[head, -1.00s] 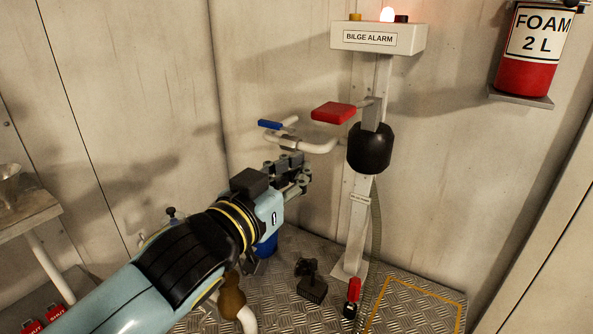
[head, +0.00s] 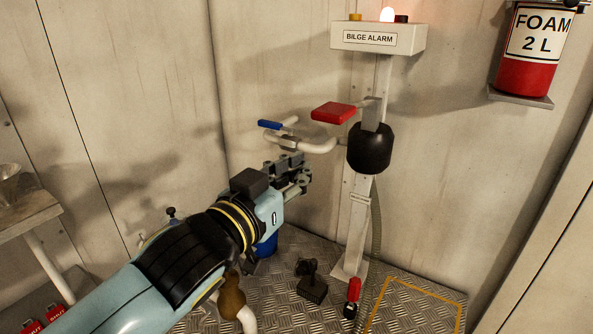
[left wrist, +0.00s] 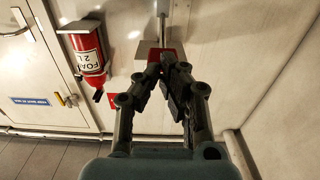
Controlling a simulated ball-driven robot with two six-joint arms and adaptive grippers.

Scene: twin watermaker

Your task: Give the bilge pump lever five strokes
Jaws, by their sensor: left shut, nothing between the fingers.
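The bilge pump (head: 370,150) is a black bulb on a post, with a red lever paddle (head: 333,113) on a grey bracket. The paddle sticks out to the left above the bulb. My left gripper (head: 300,175) is below and left of the paddle, apart from it, its fingers shut and empty. In the left wrist view a red patch, apparently the paddle (left wrist: 157,53), shows behind the fingertips and is partly hidden by them. My right gripper is not in view.
A white pipe (head: 318,147) with a blue-handled valve (head: 270,124) runs between gripper and paddle. The bilge alarm box (head: 378,38), its lamp lit, tops the post (head: 354,230). A foam extinguisher (head: 527,75) hangs at right. A small black device (head: 312,285) stands on the floor.

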